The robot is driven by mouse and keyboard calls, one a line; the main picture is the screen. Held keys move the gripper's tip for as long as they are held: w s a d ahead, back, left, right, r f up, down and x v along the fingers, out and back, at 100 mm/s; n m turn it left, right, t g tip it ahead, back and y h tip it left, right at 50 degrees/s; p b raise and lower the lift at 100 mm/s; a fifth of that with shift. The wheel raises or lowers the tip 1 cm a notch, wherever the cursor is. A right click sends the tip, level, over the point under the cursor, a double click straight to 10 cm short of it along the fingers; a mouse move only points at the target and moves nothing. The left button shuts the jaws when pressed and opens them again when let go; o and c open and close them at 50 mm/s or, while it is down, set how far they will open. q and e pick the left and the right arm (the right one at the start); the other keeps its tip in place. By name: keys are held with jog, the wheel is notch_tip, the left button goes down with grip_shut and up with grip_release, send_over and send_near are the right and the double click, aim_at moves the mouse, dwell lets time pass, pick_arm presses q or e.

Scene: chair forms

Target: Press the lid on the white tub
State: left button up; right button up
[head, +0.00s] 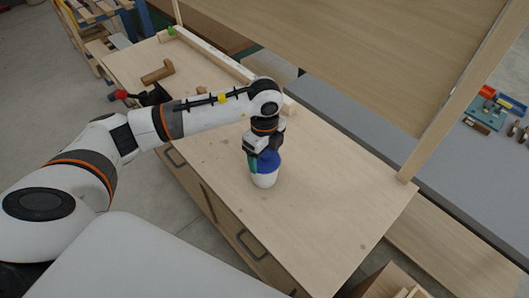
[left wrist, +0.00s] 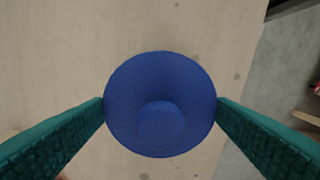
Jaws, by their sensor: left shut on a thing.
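The white tub (head: 264,180) stands upright on the wooden bench near its front edge. The blue lid (head: 269,159) is at the top of the tub, directly below my left gripper (head: 262,160). In the left wrist view the round blue lid (left wrist: 160,104) fills the space between the two green fingers, which touch its left and right sides. My left gripper is shut on the lid from above. The lid hides the tub in the left wrist view, and I cannot tell whether it is fully seated. My right gripper is not in view.
The wooden bench (head: 330,200) is clear to the right of the tub. A wooden piece (head: 157,73) and a clamp-like tool with a red part (head: 119,94) lie at the far left. A slanted wooden panel (head: 370,50) rises behind the bench.

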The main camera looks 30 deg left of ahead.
pick_arm(q)
jog(key=shift+f, duration=0.1)
dwell(0.5)
dwell(0.3)
jog(key=o, duration=1)
jog(key=shift+c, duration=0.2)
jog(key=shift+r+p, duration=2.35)
jog(key=shift+r, duration=1.25)
grip_shut()
